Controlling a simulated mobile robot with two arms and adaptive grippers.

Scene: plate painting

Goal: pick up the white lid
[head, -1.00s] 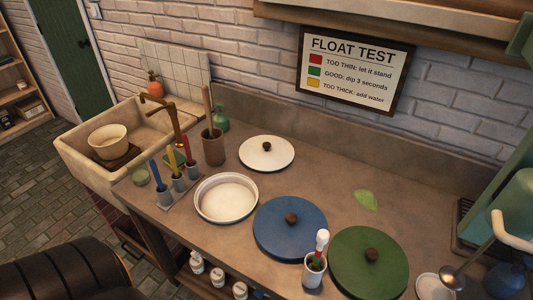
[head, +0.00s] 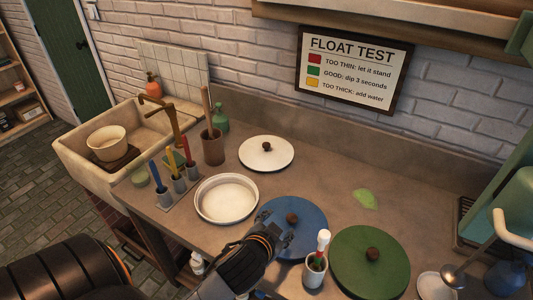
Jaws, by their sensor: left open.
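The white lid (head: 282,158) is a round disc with a dark brown knob (head: 266,147). It lies flat on the counter behind the round white pan (head: 226,199), which is open on top. My left gripper (head: 284,222) is over the left part of the blue lid (head: 312,224), in front of the white lid and apart from it. It is open and holds nothing that I can see. Its fingers are small and dark in the picture. My right gripper is not in view.
A green lid (head: 350,265) lies at the front right, beside a white cup of tools (head: 314,270). A brown crock (head: 212,149) and a green bottle (head: 220,117) stand left of the white lid. The counter right of it is mostly clear, with a green spill (head: 364,198).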

